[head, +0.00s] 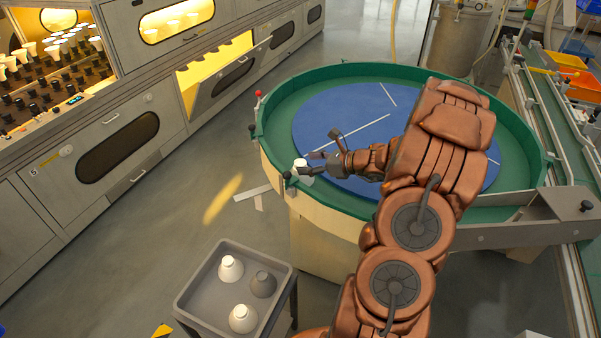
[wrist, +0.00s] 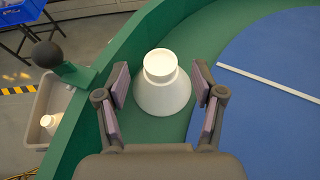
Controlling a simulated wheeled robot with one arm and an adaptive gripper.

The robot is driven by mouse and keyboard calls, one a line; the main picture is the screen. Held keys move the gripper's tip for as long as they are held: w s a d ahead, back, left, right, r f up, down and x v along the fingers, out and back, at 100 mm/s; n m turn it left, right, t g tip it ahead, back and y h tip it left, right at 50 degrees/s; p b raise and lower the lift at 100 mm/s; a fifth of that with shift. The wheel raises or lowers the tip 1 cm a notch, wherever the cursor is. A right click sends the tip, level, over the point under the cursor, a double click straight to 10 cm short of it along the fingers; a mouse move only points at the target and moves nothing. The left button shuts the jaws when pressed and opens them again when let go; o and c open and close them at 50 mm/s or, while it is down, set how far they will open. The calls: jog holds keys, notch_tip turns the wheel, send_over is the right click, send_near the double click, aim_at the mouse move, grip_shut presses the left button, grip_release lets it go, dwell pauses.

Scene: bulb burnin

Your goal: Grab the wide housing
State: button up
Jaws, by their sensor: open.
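A white, cone-shaped housing with a wide base and a round narrower top (wrist: 163,92) stands upright on the green outer band of the round table, close to the raised rim. In the head view, the white housing (head: 300,164) shows just beyond my gripper (head: 318,154), partly hidden by a finger. In the wrist view, my gripper (wrist: 161,98) is open, with one finger on each side of the housing. A visible gap separates the housing from the left finger; the right finger is close to it, and I cannot tell whether they touch.
The round table has a green rim (head: 272,155) with dark knobs and a blue centre (head: 330,105) with white strips. A grey tray (head: 205,270) below holds two white housings (head: 243,318) and a grey one (head: 263,284). Oven cabinets (head: 115,145) line the left; floor lies between.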

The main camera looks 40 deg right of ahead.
aim_at(301, 162)
jog(key=shift+x, duration=1.8)
jog(key=shift+d, duration=0.1)
jog(key=shift+c, duration=0.3)
jog(key=c, duration=1.2)
